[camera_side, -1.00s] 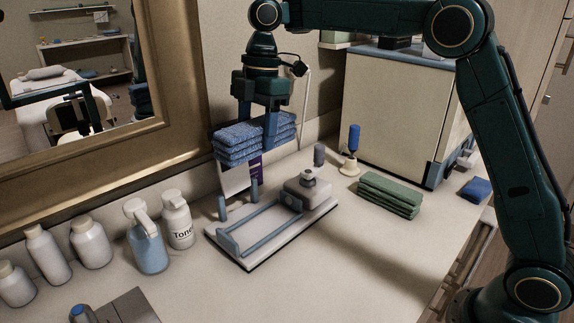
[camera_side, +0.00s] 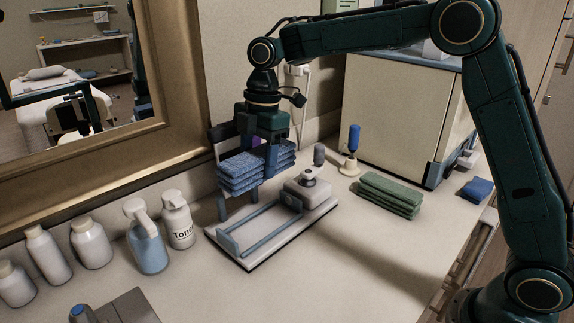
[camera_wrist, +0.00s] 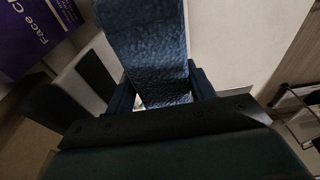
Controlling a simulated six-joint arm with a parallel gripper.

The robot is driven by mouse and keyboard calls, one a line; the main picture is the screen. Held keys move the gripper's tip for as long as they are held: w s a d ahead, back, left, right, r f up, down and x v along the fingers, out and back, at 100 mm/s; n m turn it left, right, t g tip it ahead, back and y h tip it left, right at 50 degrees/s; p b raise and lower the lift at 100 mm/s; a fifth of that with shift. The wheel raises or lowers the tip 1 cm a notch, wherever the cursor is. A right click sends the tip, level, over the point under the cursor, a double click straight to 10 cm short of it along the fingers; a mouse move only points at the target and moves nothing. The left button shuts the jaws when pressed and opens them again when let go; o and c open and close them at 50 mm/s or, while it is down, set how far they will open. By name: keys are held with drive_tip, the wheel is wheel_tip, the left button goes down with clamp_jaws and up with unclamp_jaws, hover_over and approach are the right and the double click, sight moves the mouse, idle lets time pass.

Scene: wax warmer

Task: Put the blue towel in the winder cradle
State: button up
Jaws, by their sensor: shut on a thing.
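The blue towel (camera_side: 238,172) is a folded, textured stack. My gripper (camera_side: 266,155) is shut on it and holds it level above the back part of the winder cradle. The towel also shows in the wrist view (camera_wrist: 150,55), between the fingers. The winder cradle (camera_side: 276,240) is a pale base with blue rails and upright posts, on the counter below. A gap shows between the towel and the rails. The towel and gripper hide part of the cradle's rear.
A grey-white block with a knob (camera_side: 308,190) sits at the cradle's right end. Green towels (camera_side: 388,195) lie to the right, with a small blue folded cloth (camera_side: 477,189) beyond. Bottles (camera_side: 178,220) stand left. A purple-printed box (camera_wrist: 35,35) is near the gripper.

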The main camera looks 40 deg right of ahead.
wheel_tip(320, 180, down, 10)
drive_tip(key=shift+r, duration=0.25)
drive_tip(key=shift+f, duration=2.1)
drive_tip(key=shift+f, duration=0.1)
drive_tip(key=o, duration=1)
drive_tip(key=shift+o, duration=0.2)
drive_tip(key=r, duration=0.4)
drive_tip(key=d+r, duration=0.1)
drive_tip(key=r, duration=0.6)
drive_tip(key=shift+d+r, duration=0.35)
drive_tip(key=shift+r, duration=0.2)
